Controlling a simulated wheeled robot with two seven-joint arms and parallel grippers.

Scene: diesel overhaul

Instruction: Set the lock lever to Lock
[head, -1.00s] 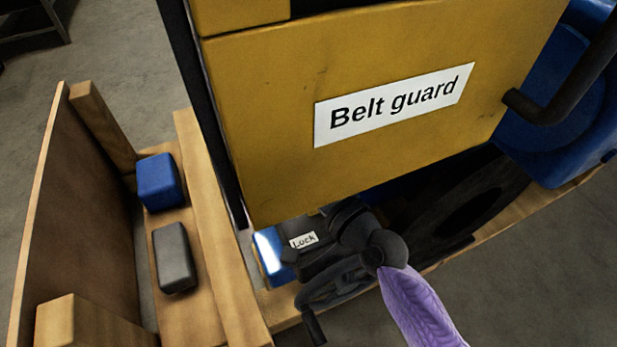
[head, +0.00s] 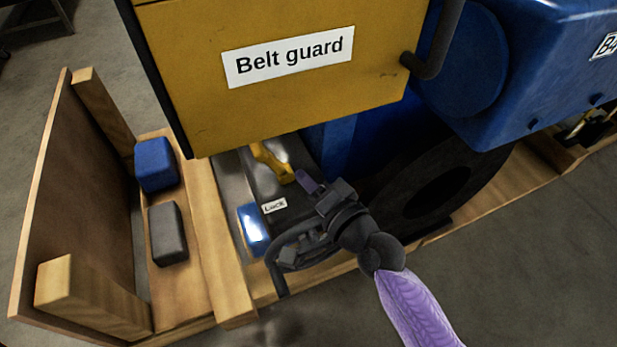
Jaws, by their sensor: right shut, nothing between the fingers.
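The white "Lock" label (head: 273,205) sits on a dark surface below the belt guard. A yellow part (head: 270,162), which looks like the lock lever, lies just behind the label and partly under the guard's lower edge. Which setting it is in, I cannot tell. My right gripper (head: 308,184) is dark with a purple tip. It is shut and empty, just right of the yellow part's lower end and of the label. A small gap seems to separate it from the yellow part; touching cannot be ruled out. My left gripper is not in view.
The yellow belt guard (head: 300,105) hangs over the area from above. A blue engine body (head: 540,75) and a dark wheel (head: 440,190) stand on the right. A blue block (head: 155,164) and a grey block (head: 167,233) lie in the wooden crate (head: 85,190) at left.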

